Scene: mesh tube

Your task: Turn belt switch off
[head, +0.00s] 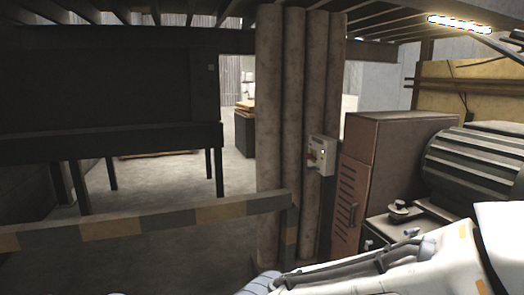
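A pale switch box (321,155) is mounted on the brown vertical pipes, right of centre. It has a reddish-brown handle or knob (312,158) on its left side and a small yellow mark near its top right. I cannot tell the switch's position at this size. My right arm, white with dark cables, reaches in from the lower right, below the box and apart from it in the picture. Its far end runs off the bottom edge, so my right gripper is not seen. My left gripper is not seen either.
A yellow-and-grey striped barrier rail (150,222) crosses the left and middle at low height. A brown cabinet (385,165) and a ribbed dark motor (475,160) stand right of the switch box. Thick pipes (270,110) rise behind the rail's right end. Open floor lies beyond.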

